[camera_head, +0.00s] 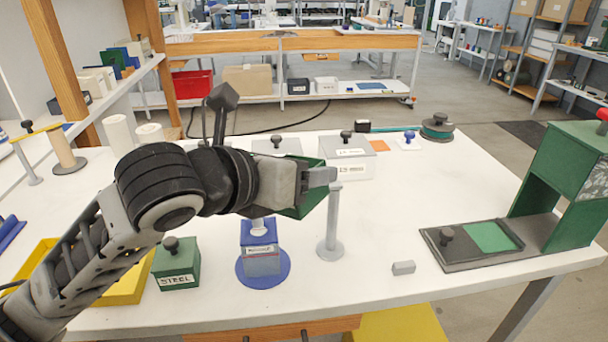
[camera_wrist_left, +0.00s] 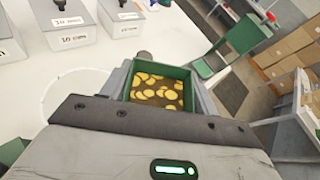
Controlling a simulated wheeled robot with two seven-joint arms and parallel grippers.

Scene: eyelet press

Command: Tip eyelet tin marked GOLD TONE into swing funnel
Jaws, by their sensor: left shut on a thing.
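My left gripper (camera_head: 318,178) is shut on a green open tin (camera_head: 303,201), held above the table. The wrist view shows the tin (camera_wrist_left: 160,90) from above, with several gold-coloured eyelets (camera_wrist_left: 157,92) lying inside. Its label is not readable here. A grey post (camera_head: 330,228) on a round foot stands just right of and below the gripper; its top is partly hidden by the gripper. A pale round rim (camera_wrist_left: 72,97) shows left of the tin in the wrist view, partly covered by the gripper; I cannot tell whether it is the funnel. My right gripper is out of view.
A blue block (camera_head: 260,250) on a round blue base stands below my arm. A lidded green tin marked STEEL (camera_head: 177,268) is to its left. Grey lidded boxes (camera_head: 349,164) stand behind. A green press (camera_head: 562,180) is at right. The middle right of the table is mostly clear.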

